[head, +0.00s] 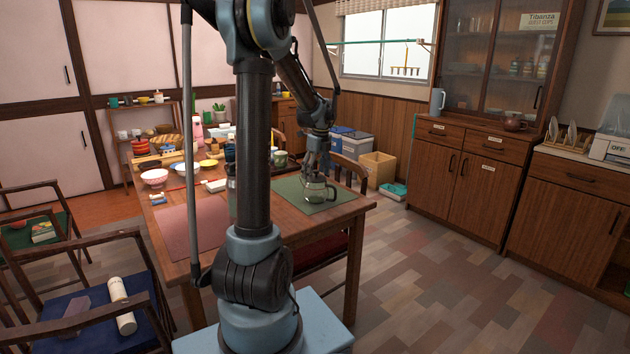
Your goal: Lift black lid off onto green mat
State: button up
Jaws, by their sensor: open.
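The green mat (290,192) lies on the right end of the wooden table. My gripper (317,176) is open and points down over the mat. A clear glass vessel with a handle (321,192) stands on the mat directly under my gripper, close to or between the fingertips. I cannot tell whether they touch it. I cannot make out a black lid; it may be hidden by my gripper or my arm. Part of a glass jar (232,196) shows behind my arm column, left of the mat.
A pink mat (190,226) lies at the table's near left. Bowls (154,178), cups and other dishes crowd the table's far left. A chair (349,173) stands behind the table's right end. A wooden cabinet (465,185) is at the right, with open floor before it.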

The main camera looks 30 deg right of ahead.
jog(key=shift+c, duration=0.2)
jog(key=c, duration=0.9)
jog(key=shift+c, duration=0.2)
